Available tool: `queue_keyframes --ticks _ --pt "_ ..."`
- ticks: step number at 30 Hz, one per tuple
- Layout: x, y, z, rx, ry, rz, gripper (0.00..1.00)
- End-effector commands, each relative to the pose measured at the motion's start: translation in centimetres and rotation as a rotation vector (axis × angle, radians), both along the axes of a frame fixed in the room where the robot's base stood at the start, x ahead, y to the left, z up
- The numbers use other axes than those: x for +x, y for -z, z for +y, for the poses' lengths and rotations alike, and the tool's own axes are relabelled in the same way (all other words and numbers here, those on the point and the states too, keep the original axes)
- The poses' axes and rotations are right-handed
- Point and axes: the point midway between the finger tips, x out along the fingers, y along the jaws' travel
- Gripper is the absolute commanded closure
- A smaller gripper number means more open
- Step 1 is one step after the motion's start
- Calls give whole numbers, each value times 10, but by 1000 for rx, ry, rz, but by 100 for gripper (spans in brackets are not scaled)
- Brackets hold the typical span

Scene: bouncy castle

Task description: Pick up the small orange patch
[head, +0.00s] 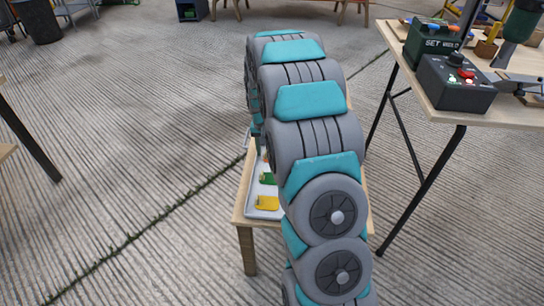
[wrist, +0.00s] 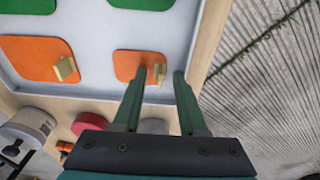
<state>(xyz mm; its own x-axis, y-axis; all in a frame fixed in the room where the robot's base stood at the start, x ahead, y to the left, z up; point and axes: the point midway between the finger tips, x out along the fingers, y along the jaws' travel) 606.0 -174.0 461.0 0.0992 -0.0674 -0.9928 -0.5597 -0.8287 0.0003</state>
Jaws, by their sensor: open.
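The small orange patch (wrist: 128,66) lies in a pale grey tray (wrist: 100,20) in the wrist view, with a yellowish knob (wrist: 159,73) standing on its right part. My gripper (wrist: 160,76) is open. In the picture its two dark green fingers stand on either side of this knob, with the left fingertip overlapping the patch. I cannot tell whether the fingers reach down around the knob. A larger orange patch (wrist: 30,55) with a similar knob lies to the left. In the head view my arm hides the gripper and most of the tray (head: 252,203).
Green patches (wrist: 140,4) lie at the top of the wrist view. A yellow patch (head: 267,203) shows in the head view on the low wooden table (head: 240,212). Below the tray are a red round object (wrist: 88,122) and a grey cylinder (wrist: 30,128). Another table (head: 447,112) stands at right.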

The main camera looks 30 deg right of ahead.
Motion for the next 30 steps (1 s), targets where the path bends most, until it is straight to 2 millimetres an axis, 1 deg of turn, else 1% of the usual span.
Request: queue_keyframes --ticks 5,6,15,17,30 --pt "0 0 0 -1 0 -1 59" --pt "0 0 0 -1 0 -1 61" --pt "0 0 0 -1 0 -1 95" --pt "0 0 0 -1 0 -1 100" --pt "0 0 0 -1 0 -1 100"
